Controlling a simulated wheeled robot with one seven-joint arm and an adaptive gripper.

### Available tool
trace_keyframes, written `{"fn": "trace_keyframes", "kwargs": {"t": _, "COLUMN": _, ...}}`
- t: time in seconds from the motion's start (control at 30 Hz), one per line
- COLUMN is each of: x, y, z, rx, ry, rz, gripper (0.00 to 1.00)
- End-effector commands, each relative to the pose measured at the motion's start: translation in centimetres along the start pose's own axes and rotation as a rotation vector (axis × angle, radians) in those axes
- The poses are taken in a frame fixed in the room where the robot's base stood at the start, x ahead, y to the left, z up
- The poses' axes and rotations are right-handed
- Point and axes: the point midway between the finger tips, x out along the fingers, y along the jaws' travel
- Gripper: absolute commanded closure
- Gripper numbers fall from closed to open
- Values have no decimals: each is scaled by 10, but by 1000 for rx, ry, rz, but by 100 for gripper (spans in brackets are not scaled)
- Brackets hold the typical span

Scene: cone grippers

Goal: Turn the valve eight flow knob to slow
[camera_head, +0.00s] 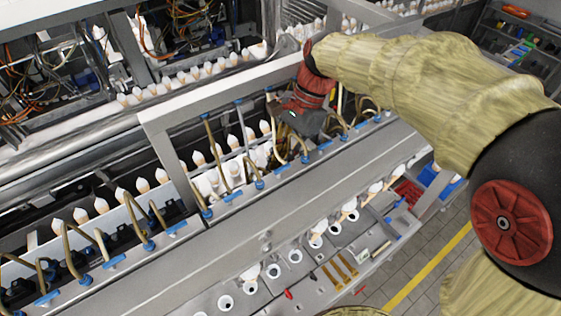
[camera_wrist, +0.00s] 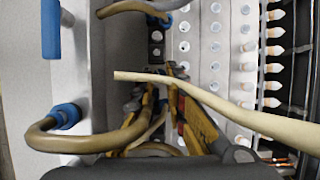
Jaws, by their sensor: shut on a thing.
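My gripper (camera_wrist: 158,82) reaches down among the hoses behind the blue-fitted rail; in the head view its dark body (camera_head: 300,118) shows near the middle. In the wrist view its two yellow fingers are close together, shut on a small part between the tips. That part is mostly hidden, so I cannot tell if it is the valve eight flow knob. A cream hose (camera_wrist: 240,112) crosses in front of the fingers. A tan hose (camera_wrist: 85,143) with a blue fitting (camera_wrist: 66,113) curves just left of them. No knob number or slow mark is readable.
A grey rail (camera_head: 230,208) carries several blue fittings and bent tan hoses. A grey frame post (camera_head: 170,160) rises left of my gripper. A blue handle (camera_wrist: 51,28) is at upper left.

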Motion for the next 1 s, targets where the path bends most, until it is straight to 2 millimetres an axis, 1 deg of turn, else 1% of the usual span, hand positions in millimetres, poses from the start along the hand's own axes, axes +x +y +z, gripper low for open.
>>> {"fn": "trace_keyframes", "kwargs": {"t": 0.27, "x": -1, "y": 0, "z": 0, "rx": 17, "ry": 1, "rz": -9, "gripper": 100}}
{"fn": "trace_keyframes", "kwargs": {"t": 0.37, "x": -1, "y": 1, "z": 0, "rx": 87, "ry": 3, "rz": -41, "gripper": 100}}
{"fn": "trace_keyframes", "kwargs": {"t": 0.6, "x": -1, "y": 4, "z": 1, "rx": 310, "ry": 6, "rz": -133, "gripper": 100}}
{"fn": "trace_keyframes", "kwargs": {"t": 0.7, "x": -1, "y": 4, "z": 1, "rx": 354, "ry": 5, "rz": -150, "gripper": 100}}
{"fn": "trace_keyframes", "kwargs": {"t": 1.0, "x": -1, "y": 4, "z": 1, "rx": 366, "ry": 5, "rz": -155, "gripper": 100}}
